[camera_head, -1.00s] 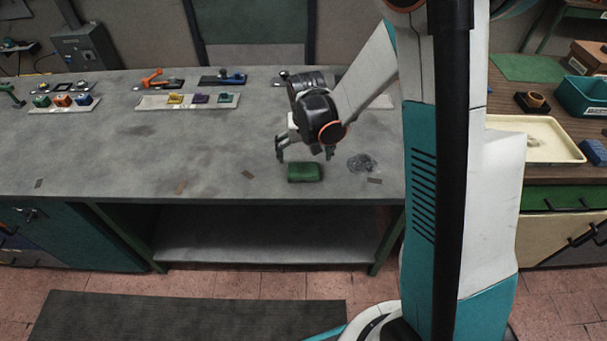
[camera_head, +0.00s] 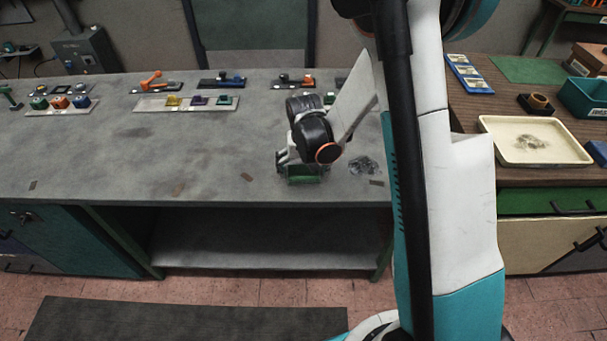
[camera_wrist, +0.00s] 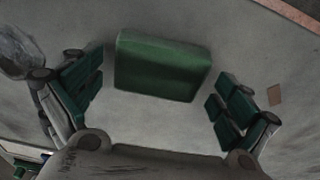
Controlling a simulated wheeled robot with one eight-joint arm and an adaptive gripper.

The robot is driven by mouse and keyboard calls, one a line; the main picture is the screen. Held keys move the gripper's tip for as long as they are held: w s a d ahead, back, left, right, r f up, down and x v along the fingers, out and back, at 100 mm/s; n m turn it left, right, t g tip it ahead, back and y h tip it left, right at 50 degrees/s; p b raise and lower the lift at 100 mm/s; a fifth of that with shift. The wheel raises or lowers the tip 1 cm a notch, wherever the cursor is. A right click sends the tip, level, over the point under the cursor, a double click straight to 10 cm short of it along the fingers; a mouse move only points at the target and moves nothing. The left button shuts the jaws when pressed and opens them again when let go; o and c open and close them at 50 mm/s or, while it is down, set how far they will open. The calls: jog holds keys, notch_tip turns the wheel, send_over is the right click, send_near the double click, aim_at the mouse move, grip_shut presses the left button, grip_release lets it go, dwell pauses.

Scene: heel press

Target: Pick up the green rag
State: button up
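The green rag (camera_wrist: 162,68) is a folded block lying on the grey workbench (camera_head: 120,150) near its front edge. In the head view the rag (camera_head: 303,180) is partly hidden by my gripper (camera_head: 300,172), which is low over it. In the wrist view my gripper (camera_wrist: 157,98) is open. Its green-padded fingers stand to the left and right of the rag, with a gap on each side. The rag sits slightly forward of the line between the fingertips, and no finger touches it in that view.
A dark, crumpled patch (camera_head: 364,166) lies on the bench just right of the rag. Trays with coloured blocks (camera_head: 187,103) stand along the back. A cream tray (camera_head: 495,130) is on the brown bench at right. The bench left of the rag is mostly clear.

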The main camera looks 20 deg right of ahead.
aim_at(304, 171)
jog(key=c, duration=0.4)
jog(key=shift+c, duration=0.2)
jog(key=shift+r, duration=0.1)
notch_tip(304, 171, up, 20)
jog(key=p, duration=0.6)
